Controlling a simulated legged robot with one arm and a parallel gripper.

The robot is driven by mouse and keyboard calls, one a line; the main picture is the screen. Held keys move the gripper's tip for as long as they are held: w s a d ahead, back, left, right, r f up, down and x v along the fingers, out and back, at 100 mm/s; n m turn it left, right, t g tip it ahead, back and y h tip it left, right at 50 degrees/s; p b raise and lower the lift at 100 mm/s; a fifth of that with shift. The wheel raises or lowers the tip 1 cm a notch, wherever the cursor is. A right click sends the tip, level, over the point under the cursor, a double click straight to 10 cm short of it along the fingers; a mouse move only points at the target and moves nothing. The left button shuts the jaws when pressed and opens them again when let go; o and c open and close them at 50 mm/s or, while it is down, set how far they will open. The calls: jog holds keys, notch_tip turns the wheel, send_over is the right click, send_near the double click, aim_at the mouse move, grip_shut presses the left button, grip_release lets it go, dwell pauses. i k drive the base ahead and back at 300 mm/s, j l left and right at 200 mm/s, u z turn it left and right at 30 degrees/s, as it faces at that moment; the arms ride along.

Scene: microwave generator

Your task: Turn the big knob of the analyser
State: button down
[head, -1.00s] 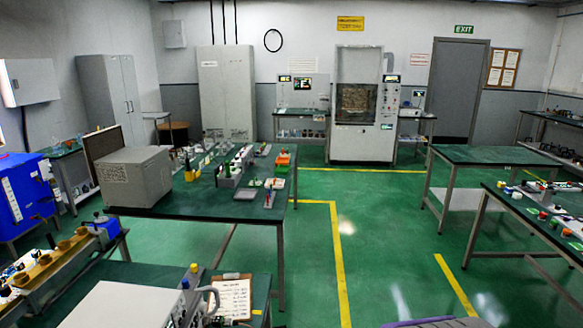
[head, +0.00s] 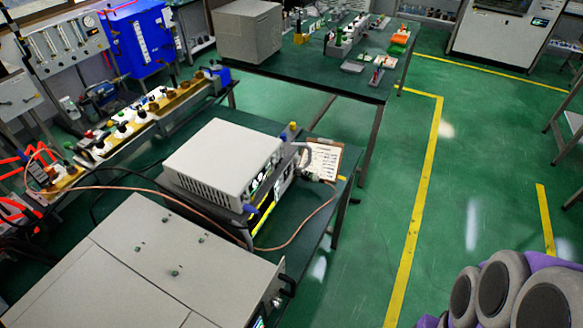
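I cannot tell for sure which instrument is the analyser. A white box instrument (head: 222,152) stands on the green bench in the middle of the head view, its front panel turned to the right and seen at a steep angle. A larger grey cabinet (head: 140,270) fills the lower left; only a sliver of its front shows, with a dark handle and a small round fitting. No big knob can be made out clearly on either. My gripper is not in view; the grey and purple rounded parts at the lower right look like my own arm.
A clipboard (head: 322,160) lies on the bench beside the white box. A thin copper-coloured line loops across the bench. A blue cabinet (head: 138,38) and a rail of fittings stand at the left. Green floor with a yellow line (head: 418,215) is open to the right.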

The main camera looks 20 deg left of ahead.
aim_at(297, 159)
jog(key=i+l, duration=0.15)
jog(key=l, duration=0.2)
jog(key=i+l+u, duration=0.15)
jog(key=l+u, duration=0.3)
jog(key=i+l+u, duration=0.1)
jog(key=l+u, duration=0.3)
jog(key=u, duration=1)
